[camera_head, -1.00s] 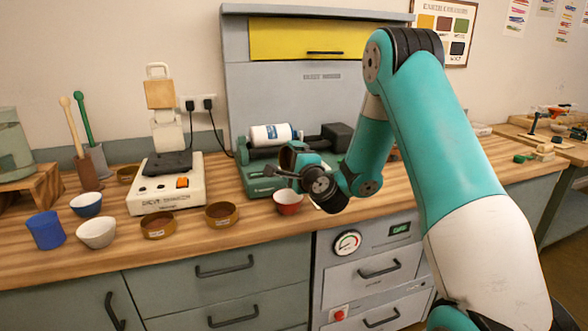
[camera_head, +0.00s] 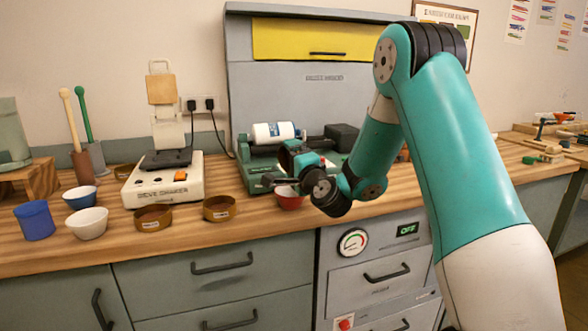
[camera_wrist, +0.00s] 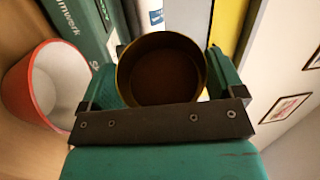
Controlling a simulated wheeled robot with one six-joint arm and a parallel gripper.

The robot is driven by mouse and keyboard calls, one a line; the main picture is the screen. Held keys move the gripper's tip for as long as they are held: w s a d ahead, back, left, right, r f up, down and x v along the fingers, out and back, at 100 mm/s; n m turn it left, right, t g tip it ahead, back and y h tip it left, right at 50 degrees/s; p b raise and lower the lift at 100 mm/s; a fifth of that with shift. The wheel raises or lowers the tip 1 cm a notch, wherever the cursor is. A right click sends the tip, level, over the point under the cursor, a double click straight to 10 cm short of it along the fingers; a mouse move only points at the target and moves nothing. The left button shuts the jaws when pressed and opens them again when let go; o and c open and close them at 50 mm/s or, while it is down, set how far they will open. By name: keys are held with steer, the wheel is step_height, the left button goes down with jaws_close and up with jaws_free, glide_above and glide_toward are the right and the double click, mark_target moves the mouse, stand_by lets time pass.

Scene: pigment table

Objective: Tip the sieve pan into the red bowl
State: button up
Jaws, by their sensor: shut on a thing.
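My gripper (camera_wrist: 162,82) is shut on the sieve pan (camera_wrist: 125,72), a round brown pan with a thin yellowish rim, held between its two fingers. The pan's inside is dark brown; I cannot tell whether powder is in it. In the head view my gripper (camera_head: 288,166) is above the worktop, over or very near the red bowl. The red bowl (camera_head: 290,202) stands on the worktop's front part, partly hidden by my gripper. In the wrist view the red bowl (camera_wrist: 18,92) is at the left, pale inside, apart from the pan.
A green roller machine (camera_head: 252,178) with a white bottle (camera_head: 272,133) stands just behind the bowl. Two brown pans (camera_head: 153,218) (camera_head: 219,208), a white bowl (camera_head: 88,224), a blue cup (camera_head: 35,221) and a sieve shaker (camera_head: 150,190) stand to the left.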

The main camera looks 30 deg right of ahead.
steer(key=shift+a+f+n+t+b, duration=0.3)
steer(key=shift+f+n+b, duration=0.55)
steer(key=shift+b, duration=1.6)
steer(key=shift+s+a+r+n+b, duration=0.15)
steer(key=shift+n+b, duration=0.5)
steer(key=shift+b, duration=0.45)
